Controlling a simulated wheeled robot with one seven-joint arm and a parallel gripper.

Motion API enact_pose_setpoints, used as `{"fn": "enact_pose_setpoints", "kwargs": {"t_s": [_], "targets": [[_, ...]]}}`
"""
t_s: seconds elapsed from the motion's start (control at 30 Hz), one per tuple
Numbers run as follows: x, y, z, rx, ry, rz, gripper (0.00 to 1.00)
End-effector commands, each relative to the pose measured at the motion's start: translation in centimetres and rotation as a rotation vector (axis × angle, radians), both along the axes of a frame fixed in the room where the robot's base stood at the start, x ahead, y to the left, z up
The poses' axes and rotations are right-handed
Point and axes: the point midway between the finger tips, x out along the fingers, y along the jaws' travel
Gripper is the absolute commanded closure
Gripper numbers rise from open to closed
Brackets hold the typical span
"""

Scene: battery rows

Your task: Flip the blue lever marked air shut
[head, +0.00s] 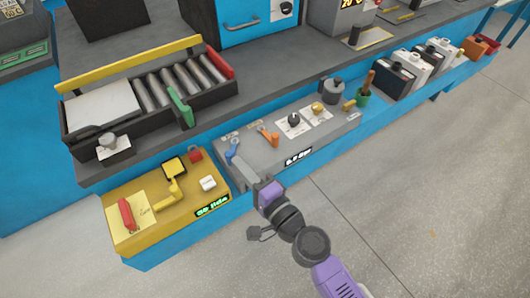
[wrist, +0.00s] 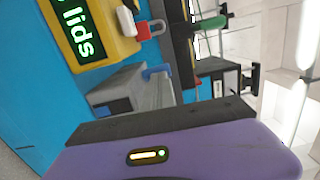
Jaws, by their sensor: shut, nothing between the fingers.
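The blue lever (head: 231,150) stands at the left end of the grey control panel (head: 335,137) in the head view. Its marking is too small to read. It also shows in the wrist view (wrist: 157,71), just beyond my gripper. My gripper (head: 239,163) is shut and empty. Its grey fingers point up and left, with the tips close to the lever's lower right side. I cannot tell whether they touch it. The fingers hide part of the panel's left end.
An orange lever (head: 269,137), a black knob (head: 294,119) and a yellow knob (head: 318,107) stand to the right on the same panel. A yellow panel (head: 190,215) with a red handle (head: 126,214) is to the left. A roller tray (head: 70,128) lies behind. Open floor is in front.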

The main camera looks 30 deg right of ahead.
Motion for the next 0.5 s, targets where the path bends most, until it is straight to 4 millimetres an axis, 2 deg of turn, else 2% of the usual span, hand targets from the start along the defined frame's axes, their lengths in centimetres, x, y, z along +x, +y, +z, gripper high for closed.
{"fn": "enact_pose_setpoints", "kwargs": {"t_s": [0.5], "targets": [[0.43, 1.07, 0.0, -0.001, 0.001, -0.014, 1.0]]}}
